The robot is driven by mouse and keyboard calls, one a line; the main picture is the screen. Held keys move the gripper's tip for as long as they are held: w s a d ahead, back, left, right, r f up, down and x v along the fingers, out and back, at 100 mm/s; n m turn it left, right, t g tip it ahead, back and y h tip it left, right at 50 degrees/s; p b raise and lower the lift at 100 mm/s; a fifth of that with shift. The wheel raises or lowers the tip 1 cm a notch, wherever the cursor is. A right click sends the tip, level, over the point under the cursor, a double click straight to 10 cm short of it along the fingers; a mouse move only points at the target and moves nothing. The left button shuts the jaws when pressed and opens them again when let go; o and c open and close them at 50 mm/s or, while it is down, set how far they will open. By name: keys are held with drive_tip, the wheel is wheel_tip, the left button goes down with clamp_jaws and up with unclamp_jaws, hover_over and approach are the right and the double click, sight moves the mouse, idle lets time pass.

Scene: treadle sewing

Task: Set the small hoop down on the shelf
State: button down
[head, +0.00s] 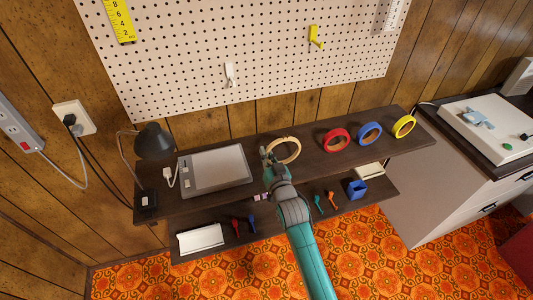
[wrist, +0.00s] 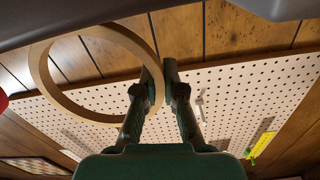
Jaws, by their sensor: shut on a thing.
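The small hoop (head: 298,147) is a pale wooden ring. My gripper (head: 268,156) is shut on its rim, at the hoop's left side in the head view. In the wrist view the hoop (wrist: 37,75) extends to the left of my gripper (wrist: 162,75), with the pegboard and wall behind it. The shelf is a dark wooden two-level unit, and the hoop appears over its upper board (head: 345,165). I cannot tell whether the hoop touches the board. My arm hides part of the shelf's middle.
A grey tablet (head: 214,171) and a lamp (head: 154,142) stand left on the upper board. Red (head: 326,141), blue (head: 361,134) and yellow (head: 397,127) tape rolls sit right. A pegboard (head: 260,60) hangs behind.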

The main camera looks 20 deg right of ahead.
drive_tip(key=shift+f, duration=0.35)
drive_tip(key=c, duration=1.2)
unclamp_jaws()
drive_tip(key=shift+s, duration=0.1)
drive_tip(key=s, duration=1.2)
